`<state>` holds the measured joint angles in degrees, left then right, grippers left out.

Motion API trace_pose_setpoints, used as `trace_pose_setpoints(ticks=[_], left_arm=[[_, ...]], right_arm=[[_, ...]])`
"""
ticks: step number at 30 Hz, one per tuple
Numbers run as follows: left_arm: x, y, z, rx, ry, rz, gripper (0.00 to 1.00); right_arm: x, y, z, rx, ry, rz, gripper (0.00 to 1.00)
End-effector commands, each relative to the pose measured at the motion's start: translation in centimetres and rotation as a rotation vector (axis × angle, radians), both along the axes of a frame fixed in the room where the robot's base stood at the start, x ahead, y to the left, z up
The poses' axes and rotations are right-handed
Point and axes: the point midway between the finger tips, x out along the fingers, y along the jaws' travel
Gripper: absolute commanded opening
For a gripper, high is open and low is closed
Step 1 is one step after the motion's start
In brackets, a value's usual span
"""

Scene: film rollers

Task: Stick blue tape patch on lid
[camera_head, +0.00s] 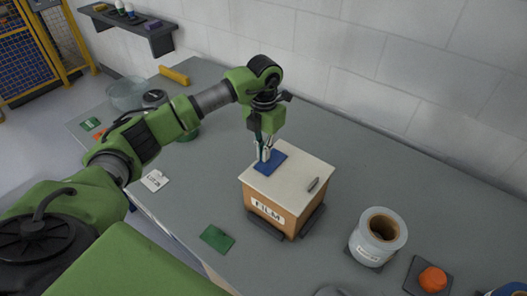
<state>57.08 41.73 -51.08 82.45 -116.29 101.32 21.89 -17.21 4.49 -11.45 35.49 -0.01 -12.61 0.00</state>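A blue tape patch (277,166) lies flat on the pale lid (303,172) of a brown box (285,220) marked FILM. It is on the lid's rear left part, and its left edge is close to the lid's edge. My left gripper (265,158) points down right over the patch, its fingertips at or just above it. The fingers look close together, but I cannot tell whether they are shut or touch the patch. They hide a little of it. My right gripper is not in view.
A green patch (217,238) lies in front of the box. A wall bounds the table (420,190) behind.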

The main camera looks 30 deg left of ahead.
Motion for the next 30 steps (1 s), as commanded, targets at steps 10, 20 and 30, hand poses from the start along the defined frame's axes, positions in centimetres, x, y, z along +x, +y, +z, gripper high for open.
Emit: trace_pose_setpoints(ticks=[10,20,30], left_arm=[[0.00,0.00,-0.44,0.000,0.000,0.000,0.00],[-0.07,-0.01,-0.75,0.000,0.002,0.000,0.00],[-0.13,-0.03,-0.85,0.001,0.005,-0.001,0.00]], right_arm=[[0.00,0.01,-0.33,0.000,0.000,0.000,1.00],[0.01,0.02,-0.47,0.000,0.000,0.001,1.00],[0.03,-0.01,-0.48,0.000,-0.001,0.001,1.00]])
